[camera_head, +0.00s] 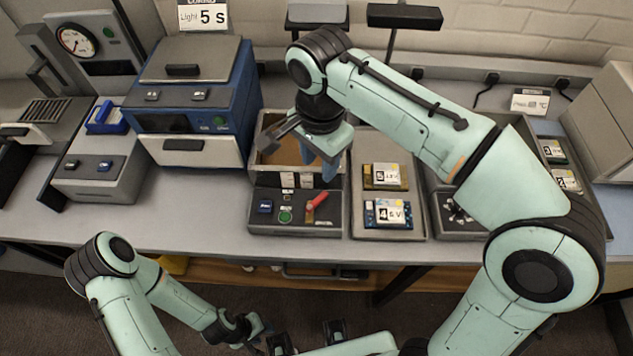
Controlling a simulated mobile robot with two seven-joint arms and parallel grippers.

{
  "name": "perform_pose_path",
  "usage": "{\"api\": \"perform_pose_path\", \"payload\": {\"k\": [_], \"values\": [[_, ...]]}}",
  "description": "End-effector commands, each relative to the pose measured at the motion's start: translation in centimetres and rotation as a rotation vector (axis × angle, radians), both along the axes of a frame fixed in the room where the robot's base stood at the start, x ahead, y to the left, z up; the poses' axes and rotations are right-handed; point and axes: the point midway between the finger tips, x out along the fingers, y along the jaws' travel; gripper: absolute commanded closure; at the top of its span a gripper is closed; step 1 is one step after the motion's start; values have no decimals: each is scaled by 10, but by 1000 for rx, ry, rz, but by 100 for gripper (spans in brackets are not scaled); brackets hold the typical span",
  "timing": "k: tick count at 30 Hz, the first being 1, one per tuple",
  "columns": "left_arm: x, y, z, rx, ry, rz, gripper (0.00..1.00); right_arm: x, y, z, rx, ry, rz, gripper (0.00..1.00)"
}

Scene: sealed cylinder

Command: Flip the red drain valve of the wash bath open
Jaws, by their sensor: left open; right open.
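The wash bath (252,160) is a grey box near the middle of the bench, with a brownish basin behind a dark front panel. The red drain valve (317,201) is a small lever on that panel, right of a green button, slanting up to the right. My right gripper (319,162) is open, pointing down with blue fingers over the right part of the bath, behind and above the red lever. It appears apart from the lever, and it hides part of the basin. My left gripper (262,334) is open and low in front of the bench, far from the valve.
Trays with labelled circuit boards (386,176) stand right of the bath. A blue oven-like box (190,105) stands left of it, with a gauge press (75,40) further left. My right arm spans the right half. Bare bench lies left of the panel.

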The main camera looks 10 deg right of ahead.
Motion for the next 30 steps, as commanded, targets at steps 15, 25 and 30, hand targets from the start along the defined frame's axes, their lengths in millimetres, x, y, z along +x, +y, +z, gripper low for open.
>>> {"api": "perform_pose_path", "payload": {"k": [15, 25, 30], "values": [[-12, 0, -24, 0, 14, 1, 57, 0, 0, -103, -3, 4, 2, 58], [-13, 0, -27, 0, 15, 0, 57, 1, 0, -121, -1, 1, 0, 58], [-13, 0, -26, 0, 15, 0, 57, 1, 0, -121, -1, 1, 1, 58]]}}
